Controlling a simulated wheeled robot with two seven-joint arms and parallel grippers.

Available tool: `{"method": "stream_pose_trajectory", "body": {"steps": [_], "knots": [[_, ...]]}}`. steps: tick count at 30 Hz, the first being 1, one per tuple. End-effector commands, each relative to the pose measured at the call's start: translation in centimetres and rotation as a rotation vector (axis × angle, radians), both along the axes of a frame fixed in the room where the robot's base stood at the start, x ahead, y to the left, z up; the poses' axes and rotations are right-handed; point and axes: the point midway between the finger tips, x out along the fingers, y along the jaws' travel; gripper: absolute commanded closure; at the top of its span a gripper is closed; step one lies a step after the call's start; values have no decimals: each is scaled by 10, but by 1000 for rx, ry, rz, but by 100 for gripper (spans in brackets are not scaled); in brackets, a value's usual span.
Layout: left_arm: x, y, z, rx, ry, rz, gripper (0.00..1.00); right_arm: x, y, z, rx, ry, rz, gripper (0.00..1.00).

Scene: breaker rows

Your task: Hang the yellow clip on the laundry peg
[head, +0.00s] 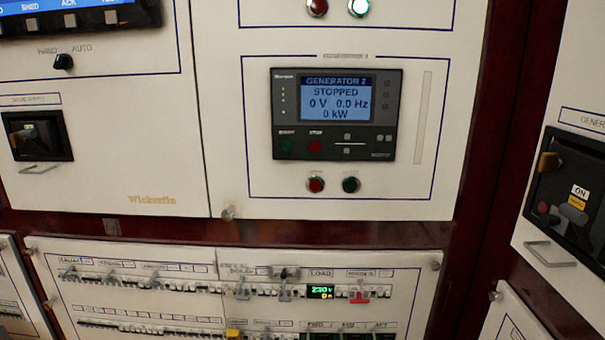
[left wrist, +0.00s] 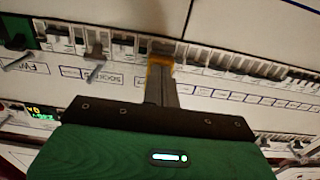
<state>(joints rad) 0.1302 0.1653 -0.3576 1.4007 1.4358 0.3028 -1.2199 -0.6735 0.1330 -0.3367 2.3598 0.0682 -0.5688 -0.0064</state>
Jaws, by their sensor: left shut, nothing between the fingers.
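The yellow clip (head: 233,334) shows at the bottom edge of the head view, on the lower breaker row. In the left wrist view the yellow clip (left wrist: 160,60) is at the breaker row, right at the tips of my left gripper (left wrist: 161,78). The gripper is shut with nothing between its fingers, and its fingers hide part of the clip. I cannot tell whether they touch it. Metal pegs stick out along the upper breaker row, one of them here (head: 69,272). The labels are too small to tell which peg is laundry. My right gripper is in neither view.
The breaker panel (head: 232,266) has a red breaker (head: 360,296) and a green-lit meter (head: 320,292) on its upper row. Pegs protrude close together. Above is the generator panel (head: 337,114). At the right, a black switch (head: 575,195) with a handle stands out.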

Motion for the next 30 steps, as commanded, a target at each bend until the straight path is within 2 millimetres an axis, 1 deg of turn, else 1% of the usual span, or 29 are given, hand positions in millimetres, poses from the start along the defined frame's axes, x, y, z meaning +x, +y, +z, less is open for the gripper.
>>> {"method": "stream_pose_trajectory", "body": {"steps": [12,16,30], "knots": [[8,0,0,1,0,0,100,0,0,0,0,0,0,49],[7,0,0,2,1,0,100,2,-1,3,1,-6,-1,49],[-30,1,1,2,1,0,100,0,0,17,0,-1,0,49]]}}
